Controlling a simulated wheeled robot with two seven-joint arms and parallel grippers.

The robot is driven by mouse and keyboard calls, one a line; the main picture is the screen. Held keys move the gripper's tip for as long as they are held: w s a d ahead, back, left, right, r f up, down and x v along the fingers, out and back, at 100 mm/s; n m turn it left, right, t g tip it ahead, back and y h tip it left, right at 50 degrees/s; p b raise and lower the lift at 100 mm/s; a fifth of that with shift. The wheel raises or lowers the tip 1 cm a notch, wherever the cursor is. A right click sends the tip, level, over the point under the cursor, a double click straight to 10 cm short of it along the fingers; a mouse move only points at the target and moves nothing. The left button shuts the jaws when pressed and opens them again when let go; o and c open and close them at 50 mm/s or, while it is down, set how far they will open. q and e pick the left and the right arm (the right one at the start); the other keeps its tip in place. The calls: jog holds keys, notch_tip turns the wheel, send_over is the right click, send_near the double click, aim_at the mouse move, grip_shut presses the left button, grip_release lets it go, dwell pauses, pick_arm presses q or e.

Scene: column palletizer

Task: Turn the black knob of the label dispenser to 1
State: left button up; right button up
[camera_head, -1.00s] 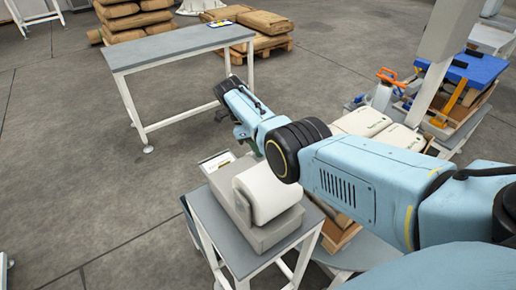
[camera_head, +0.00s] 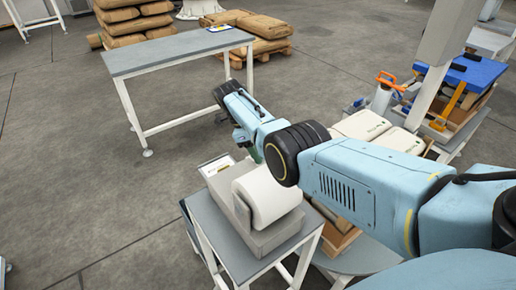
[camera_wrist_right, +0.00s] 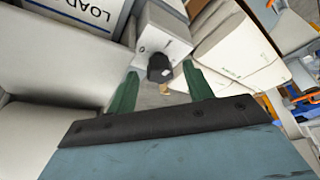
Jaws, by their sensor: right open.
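The label dispenser (camera_head: 274,233) is a grey box with a white roll on it, standing on a small grey table. In the right wrist view, its black knob (camera_wrist_right: 160,68) sticks out from a light grey housing (camera_wrist_right: 164,34). My right gripper (camera_wrist_right: 160,73) is open, with its two green fingertips on either side of the knob in the picture. I cannot tell whether they touch it. In the head view the knob is hidden behind my right arm, and the fingers barely show. My left gripper is not in view.
A sign reading LOAD (camera_wrist_right: 85,12) is close to the left finger in the wrist view. Pale sacks (camera_head: 362,124) lie to the right of the dispenser.

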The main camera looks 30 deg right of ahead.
jog(key=b+v, duration=0.1)
jog(key=v, duration=1.2)
jog(key=shift+r+b, duration=0.15)
jog(key=shift+b, duration=0.15)
